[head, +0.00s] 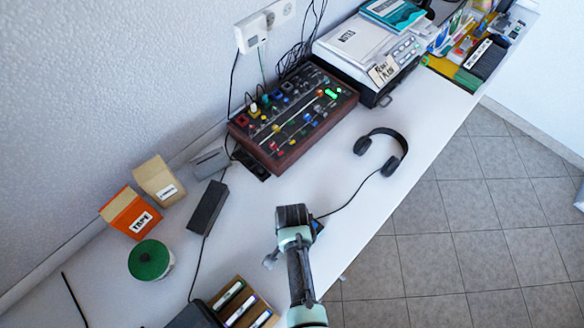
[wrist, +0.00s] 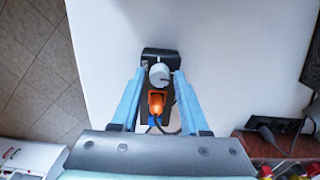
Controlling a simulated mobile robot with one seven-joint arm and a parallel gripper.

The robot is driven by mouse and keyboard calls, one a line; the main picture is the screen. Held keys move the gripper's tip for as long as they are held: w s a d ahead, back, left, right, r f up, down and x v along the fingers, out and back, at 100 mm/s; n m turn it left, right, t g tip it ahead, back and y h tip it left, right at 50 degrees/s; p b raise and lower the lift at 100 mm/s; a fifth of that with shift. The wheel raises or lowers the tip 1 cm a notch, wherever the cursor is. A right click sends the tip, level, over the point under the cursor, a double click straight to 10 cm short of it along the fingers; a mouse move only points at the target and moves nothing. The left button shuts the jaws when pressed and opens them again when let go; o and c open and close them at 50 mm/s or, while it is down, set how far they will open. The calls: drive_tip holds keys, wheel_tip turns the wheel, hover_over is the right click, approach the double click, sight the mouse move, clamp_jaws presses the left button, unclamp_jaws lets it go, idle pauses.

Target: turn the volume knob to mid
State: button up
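In the wrist view, a small black box (wrist: 158,54) stands on the white tabletop, with a round silver-grey volume knob (wrist: 159,74) on its face. A lit orange switch (wrist: 156,103) sits below the knob, with a dark cable beside it. My gripper (wrist: 160,73) is open. Its two blue fingers lie on either side of the box and knob. I cannot tell whether they touch the box. The knob's pointer is too small to read. In the head view my gripper (head: 292,216) is over the table's front part, and the knob is hidden.
Black headphones (head: 381,152) lie to the right, their cable running towards my gripper. A mixer (head: 292,117) stands behind. A black power brick (head: 207,208), an orange tape box (head: 130,212) and a green-topped spool (head: 150,260) are at left. The white table (head: 345,165) is clear between.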

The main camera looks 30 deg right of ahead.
wheel_tip(320, 180, up, 13)
drive_tip(key=shift+p, duration=0.3)
idle(0.5)
idle(0.5)
